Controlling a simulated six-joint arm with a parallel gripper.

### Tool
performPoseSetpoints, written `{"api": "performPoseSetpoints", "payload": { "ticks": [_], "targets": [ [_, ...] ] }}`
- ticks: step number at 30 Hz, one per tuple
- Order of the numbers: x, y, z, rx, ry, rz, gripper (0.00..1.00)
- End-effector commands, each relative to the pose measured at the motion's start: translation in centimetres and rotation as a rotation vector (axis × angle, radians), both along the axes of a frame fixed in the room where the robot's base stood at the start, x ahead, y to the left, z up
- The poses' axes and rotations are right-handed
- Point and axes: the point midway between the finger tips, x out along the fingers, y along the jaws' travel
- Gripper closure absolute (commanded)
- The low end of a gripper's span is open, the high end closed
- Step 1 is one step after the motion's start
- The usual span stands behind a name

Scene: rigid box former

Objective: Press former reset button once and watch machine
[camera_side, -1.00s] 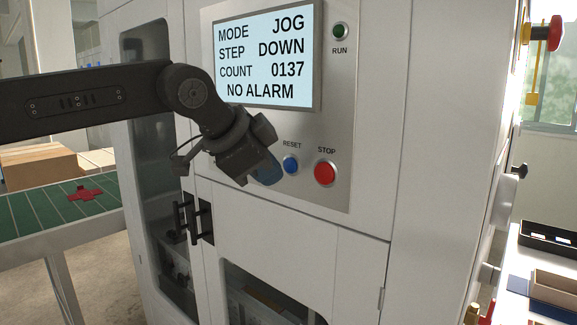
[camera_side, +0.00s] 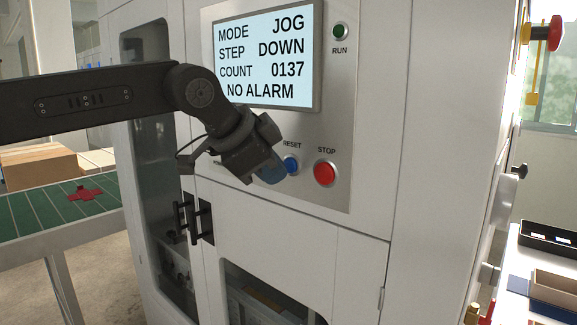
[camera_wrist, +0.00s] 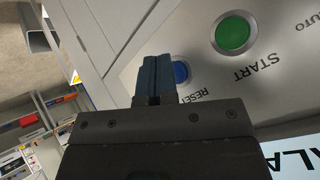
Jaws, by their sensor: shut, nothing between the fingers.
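The blue RESET button (camera_side: 291,165) sits on the metal control panel (camera_side: 335,195), left of the red STOP button (camera_side: 324,173). My gripper (camera_side: 274,173) is shut and empty, its blue fingertips just left of and overlapping the RESET button in the side view. In the wrist view the fingertips (camera_wrist: 157,72) partly cover the RESET button (camera_wrist: 180,72). I cannot tell whether they touch it. The screen (camera_side: 268,60) reads MODE JOG, STEP DOWN, COUNT 0137, NO ALARM.
A green START button (camera_wrist: 233,33) is close to RESET in the wrist view. A green RUN lamp (camera_side: 340,32) is at the panel's top right. Door handles (camera_side: 190,220) stick out below my arm. A green conveyor (camera_side: 45,210) with a red piece (camera_side: 85,194) stands at left.

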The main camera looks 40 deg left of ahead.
Motion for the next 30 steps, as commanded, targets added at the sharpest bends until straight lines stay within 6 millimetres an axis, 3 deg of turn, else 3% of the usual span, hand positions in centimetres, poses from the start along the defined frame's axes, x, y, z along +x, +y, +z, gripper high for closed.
{"api": "performPoseSetpoints", "payload": {
  "ticks": [30],
  "targets": [
    [0.78,0.01,-0.01,0.0,0.0,0.0,1.0]
  ]
}}
